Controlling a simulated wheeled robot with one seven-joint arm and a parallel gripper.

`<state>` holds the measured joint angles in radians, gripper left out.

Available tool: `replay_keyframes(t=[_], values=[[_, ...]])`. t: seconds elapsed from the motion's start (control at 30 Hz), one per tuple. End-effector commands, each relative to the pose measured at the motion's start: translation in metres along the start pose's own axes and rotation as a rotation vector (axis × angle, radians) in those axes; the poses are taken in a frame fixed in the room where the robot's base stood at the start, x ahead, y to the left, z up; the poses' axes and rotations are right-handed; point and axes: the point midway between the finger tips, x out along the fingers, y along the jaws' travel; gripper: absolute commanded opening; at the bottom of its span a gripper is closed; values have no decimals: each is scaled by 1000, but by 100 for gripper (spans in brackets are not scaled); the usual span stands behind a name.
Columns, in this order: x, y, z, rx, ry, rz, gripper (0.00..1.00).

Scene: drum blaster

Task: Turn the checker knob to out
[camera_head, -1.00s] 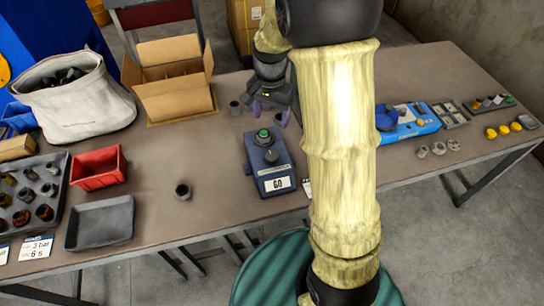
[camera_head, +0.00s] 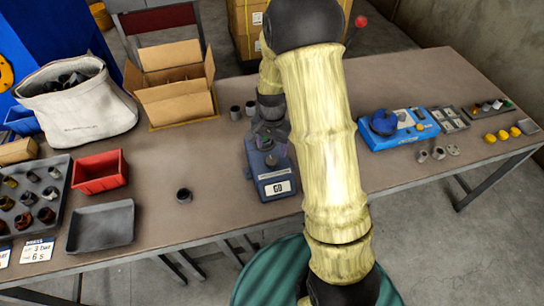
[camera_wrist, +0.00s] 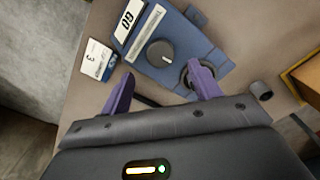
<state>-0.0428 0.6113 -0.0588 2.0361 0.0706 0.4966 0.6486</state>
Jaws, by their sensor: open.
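A blue box with a "GO" label stands mid-table in the head view (camera_head: 271,186) and fills the upper middle of the wrist view (camera_wrist: 205,52). A round dark knob with a pale pointer line (camera_wrist: 160,53) sits on its top beside a printed strip; I cannot read the strip. My gripper (camera_wrist: 162,76) is open above the box, with purple fingers apart and nothing between them. The knob lies just beyond the fingertips. The right finger partly covers a round ringed socket on the box. In the head view my gripper (camera_head: 268,138) hides the box's far end.
A blue device (camera_head: 398,128) stands on the table to the right. Table around the box's left side is clear.

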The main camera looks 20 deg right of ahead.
Motion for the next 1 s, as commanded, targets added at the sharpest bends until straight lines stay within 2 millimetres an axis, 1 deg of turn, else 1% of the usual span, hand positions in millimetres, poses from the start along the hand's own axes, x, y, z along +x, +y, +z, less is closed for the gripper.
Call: replay_keyframes(t=[0.03,0.1,0.2,0.3,0.47,0.73,0.77,0.8,0.97,1.0], values=[[10,1,1,1,-4,3,63],[22,1,0,1,-4,3,63],[40,1,1,1,-3,2,63],[52,0,0,0,-2,1,63],[64,0,0,0,0,0,63],[65,0,0,0,1,-1,63],[65,0,0,0,1,-1,59],[65,0,0,0,1,-1,51],[65,0,0,0,1,-1,20],[65,0,0,0,1,0,18]])
